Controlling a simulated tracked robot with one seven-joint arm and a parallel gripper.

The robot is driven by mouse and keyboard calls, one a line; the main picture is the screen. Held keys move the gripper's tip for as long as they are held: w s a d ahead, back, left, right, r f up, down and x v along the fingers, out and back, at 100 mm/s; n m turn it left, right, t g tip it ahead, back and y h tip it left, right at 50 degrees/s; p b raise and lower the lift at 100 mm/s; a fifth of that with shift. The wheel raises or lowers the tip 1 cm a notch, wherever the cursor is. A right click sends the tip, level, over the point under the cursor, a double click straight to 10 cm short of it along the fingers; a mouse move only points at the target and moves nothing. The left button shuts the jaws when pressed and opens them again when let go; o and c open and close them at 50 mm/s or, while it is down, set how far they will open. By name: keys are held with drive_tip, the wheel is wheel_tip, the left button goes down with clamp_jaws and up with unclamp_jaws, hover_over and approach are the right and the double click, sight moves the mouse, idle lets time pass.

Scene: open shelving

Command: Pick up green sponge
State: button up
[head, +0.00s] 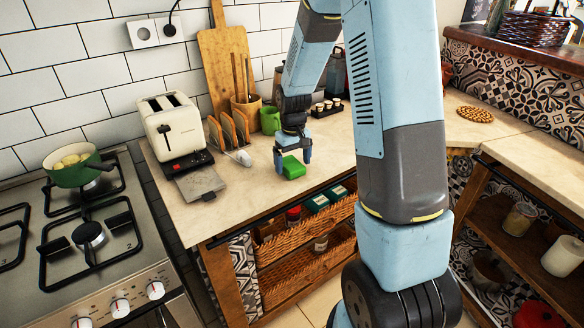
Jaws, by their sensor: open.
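The green sponge (291,168) lies on the pale countertop near its front edge. My gripper (293,160) is directly over it, pointing down, with its fingers at either side of the sponge. The gripper is open. Whether the fingers touch the sponge I cannot tell.
A white toaster (173,128) and a toast rack with bread (229,136) stand to the left of the sponge. A green mug (270,120) is behind it. A stove with a green pot (75,170) is at far left. Wicker baskets (300,262) sit below the counter.

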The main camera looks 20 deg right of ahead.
drive_tip(key=shift+f, duration=0.55)
drive_tip(key=shift+c, duration=0.4)
drive_tip(key=c, duration=1)
drive_tip(key=shift+r, duration=0.1)
drive_tip(key=shift+c, duration=0.2)
drive_tip(key=shift+r, duration=0.25)
wheel_tip(320, 180, up, 2)
drive_tip(key=shift+r, duration=0.15)
drive_tip(key=s+a+r, duration=0.1)
drive_tip(key=s+r, duration=0.9)
drive_tip(key=s, duration=0.4)
